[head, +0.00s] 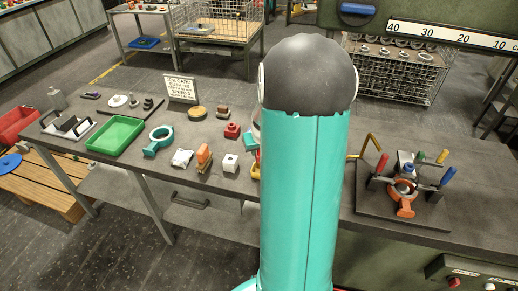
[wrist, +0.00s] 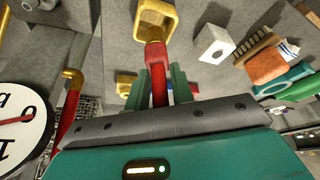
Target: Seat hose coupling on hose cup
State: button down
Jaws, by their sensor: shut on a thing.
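My gripper (wrist: 162,88) shows in the wrist view, its green fingers shut on a red part (wrist: 157,58). A yellow open-framed piece (wrist: 156,15) meets the far end of the red part. I cannot tell whether they are one thing or whether this is the hose coupling. In the head view my teal arm hides the gripper and what it holds. A yellow piece (head: 255,170) peeks out left of the arm. I cannot pick out the hose cup with certainty.
A fixture with coloured handles and an orange ring (head: 405,205) stands right of my arm. Left on the bench are a green tray (head: 115,136), a teal ring (head: 158,141), a white block (head: 230,163) and an orange-topped brush (head: 204,157). A dial (wrist: 22,125) is close in the wrist view.

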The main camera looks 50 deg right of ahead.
jog(key=shift+f, duration=0.6)
jog(key=shift+f, duration=0.1)
jog(key=shift+f, duration=1.05)
jog(key=c, duration=1.1)
grip_release()
jog(key=v, duration=1.3)
jog(key=shift+a+r, duration=0.15)
jog(key=shift+r, duration=0.25)
